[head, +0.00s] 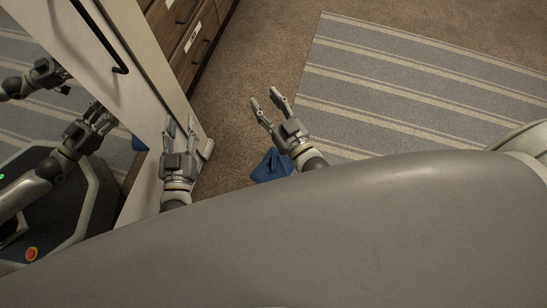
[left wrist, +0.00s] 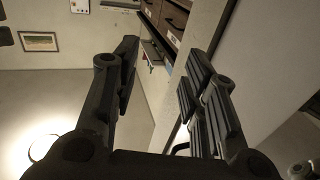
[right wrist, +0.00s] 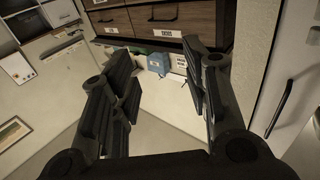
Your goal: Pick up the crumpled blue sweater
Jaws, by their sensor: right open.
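The crumpled blue sweater (head: 268,168) lies on the carpet in the head view, just beyond the edge of my body. My right wrist and gripper partly cover it. My right gripper (head: 266,98) is open and empty, with its fingers reaching past the sweater, which does not lie between them. My left gripper (head: 181,123) is open and empty, left of the sweater, beside a pale panel. The fingers of both grippers stand apart in their wrist views. I cannot make out the sweater in either wrist view.
A pale panel (head: 138,62) with a black handle (head: 102,40) stands close to my left arm; a mirror-like surface on the left reflects my arms. A wooden drawer cabinet (head: 190,40) is behind. A striped rug (head: 420,90) and open carpet lie right.

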